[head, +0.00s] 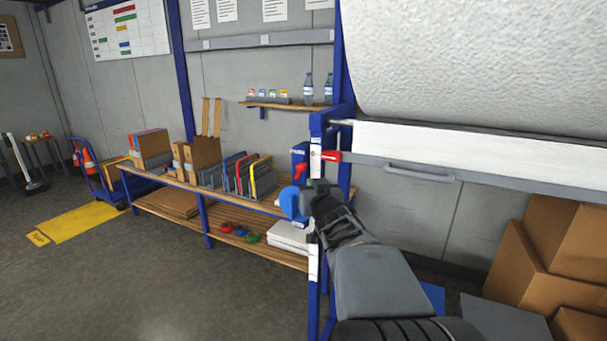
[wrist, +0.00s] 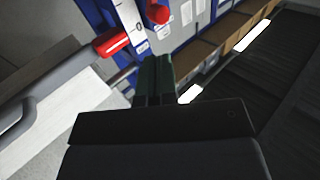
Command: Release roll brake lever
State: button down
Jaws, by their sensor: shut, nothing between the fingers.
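A red grip (head: 331,156) sits on the blue post beside the left end of a grey bar, below a big white roll (head: 480,60). It also shows in the wrist view (wrist: 112,43), up and left of my fingers. A smaller red part (head: 301,168) is just left of the post; in the wrist view a red knob (wrist: 157,14) shows at the top. I cannot tell which red part is the brake lever. My gripper (head: 320,186) is shut and empty, close below the red parts. Its fingers (wrist: 155,60) touch neither in the wrist view.
A grey bar with a handle (head: 420,174) runs right under the roll. A blue round object (head: 293,203) shows left of my gripper. A wooden bench (head: 165,180) with folders and boxes stands left. Cardboard boxes (head: 535,262) stand lower right.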

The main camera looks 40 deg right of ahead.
aim_at(302, 169)
jog(key=p+x, duration=0.1)
jog(key=x, duration=0.8)
